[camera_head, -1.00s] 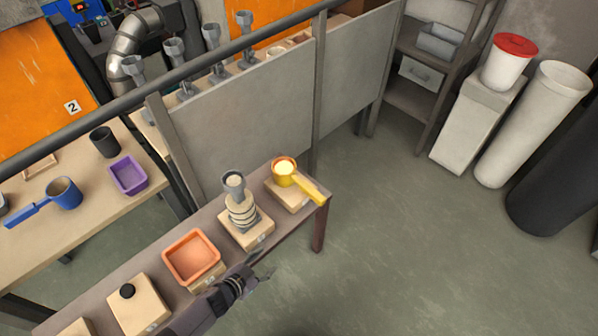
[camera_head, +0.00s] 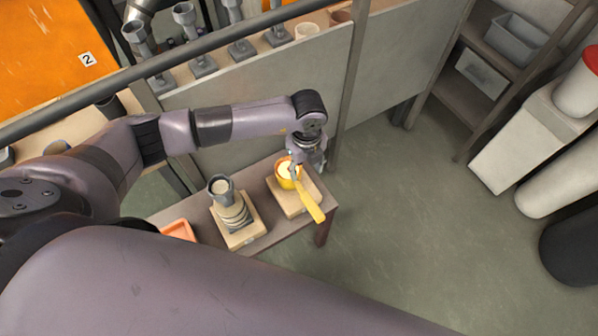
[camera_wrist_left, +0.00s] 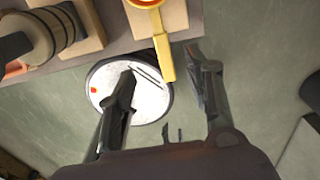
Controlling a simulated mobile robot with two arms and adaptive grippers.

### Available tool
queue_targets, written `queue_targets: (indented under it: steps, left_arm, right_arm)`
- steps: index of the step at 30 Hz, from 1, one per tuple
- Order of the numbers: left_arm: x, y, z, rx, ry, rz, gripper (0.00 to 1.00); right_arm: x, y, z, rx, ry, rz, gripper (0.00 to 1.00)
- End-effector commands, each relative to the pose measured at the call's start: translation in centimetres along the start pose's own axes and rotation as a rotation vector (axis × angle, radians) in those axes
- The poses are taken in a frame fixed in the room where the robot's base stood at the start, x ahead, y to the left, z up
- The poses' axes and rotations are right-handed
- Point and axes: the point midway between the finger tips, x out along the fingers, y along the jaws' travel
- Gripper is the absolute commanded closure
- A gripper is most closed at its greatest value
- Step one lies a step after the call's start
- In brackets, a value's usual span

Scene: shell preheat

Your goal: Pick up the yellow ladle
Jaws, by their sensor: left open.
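The yellow ladle (camera_head: 313,208) rests on a wooden block (camera_head: 290,208) at the right end of the narrow table. Its round cup holds something pale, and its handle points toward the table's front right corner. My left gripper (camera_head: 296,170) is over the ladle, and its wrist partly hides the cup in the head view. In the left wrist view, the open fingers of my left gripper (camera_wrist_left: 162,66) stand on either side of the ladle's handle (camera_wrist_left: 163,48), with a gap visible on both sides. My right gripper is not in view.
A grey cup on a ringed stand (camera_head: 233,212) sits on a block left of the ladle. An orange tray (camera_head: 178,230) is partly hidden by my arm. A grey partition (camera_head: 385,75) stands behind the table.

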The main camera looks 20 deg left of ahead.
Motion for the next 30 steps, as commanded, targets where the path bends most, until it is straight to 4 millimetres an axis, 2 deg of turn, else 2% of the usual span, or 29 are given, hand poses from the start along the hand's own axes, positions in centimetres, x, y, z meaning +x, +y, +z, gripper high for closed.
queue_targets:
  steps: [9,21,30]
  left_arm:
    - [4.8,0.0,-0.1,0.0,0.003,0.0,0.53]
    - [11.2,-0.1,-0.1,0.0,0.004,-0.001,0.53]
    - [12.7,-0.1,-0.2,0.0,0.005,-0.001,0.53]
  right_arm:
    - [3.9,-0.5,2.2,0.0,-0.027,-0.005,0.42]
    - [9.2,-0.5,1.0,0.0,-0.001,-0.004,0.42]
    - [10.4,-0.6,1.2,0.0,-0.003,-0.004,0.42]
